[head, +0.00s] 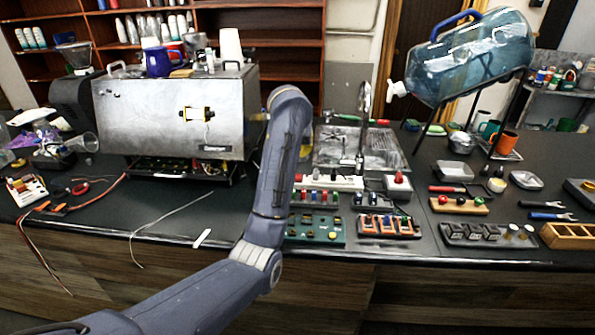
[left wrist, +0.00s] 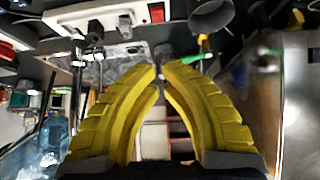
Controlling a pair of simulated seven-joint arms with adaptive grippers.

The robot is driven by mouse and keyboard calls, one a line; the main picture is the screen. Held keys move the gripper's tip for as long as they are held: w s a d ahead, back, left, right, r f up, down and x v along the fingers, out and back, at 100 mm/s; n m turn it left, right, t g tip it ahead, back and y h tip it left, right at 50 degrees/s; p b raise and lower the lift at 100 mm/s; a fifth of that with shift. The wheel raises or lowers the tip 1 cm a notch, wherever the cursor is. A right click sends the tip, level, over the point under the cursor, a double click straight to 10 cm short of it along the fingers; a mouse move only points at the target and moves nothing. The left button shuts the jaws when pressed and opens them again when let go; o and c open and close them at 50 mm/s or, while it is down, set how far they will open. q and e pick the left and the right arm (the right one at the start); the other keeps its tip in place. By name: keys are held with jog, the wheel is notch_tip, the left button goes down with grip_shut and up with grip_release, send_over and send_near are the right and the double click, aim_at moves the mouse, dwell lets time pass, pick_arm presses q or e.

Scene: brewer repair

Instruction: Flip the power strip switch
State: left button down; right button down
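The white power strip (head: 335,183) lies on the dark counter just right of my left arm in the head view. Its red switch (head: 298,177) is at the strip's left end, close beside the arm. In the left wrist view the strip (left wrist: 110,20) runs along the top, with dark sockets and the red switch (left wrist: 157,13). My left gripper (left wrist: 160,72) has its yellow fingertips together, with nothing seen between them; the strip shows beyond the tips, apart from them. In the head view the gripper is mostly hidden behind my arm. My right gripper is not in view.
A white box with a red button (head: 397,183) stands right of the strip. Boards of coloured parts (head: 388,226) lie in front. A metal brewer (head: 170,115) stands left of my arm, a sink (head: 385,150) behind the strip.

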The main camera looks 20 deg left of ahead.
pick_arm(q)
send_over(298, 177)
notch_tip(298, 177, down, 8)
jog(key=shift+w+r, duration=0.1)
jog(key=shift+r, duration=0.05)
notch_tip(298, 177, down, 2)
jog(key=shift+f, duration=1.05)
jog(key=shift+s, duration=0.2)
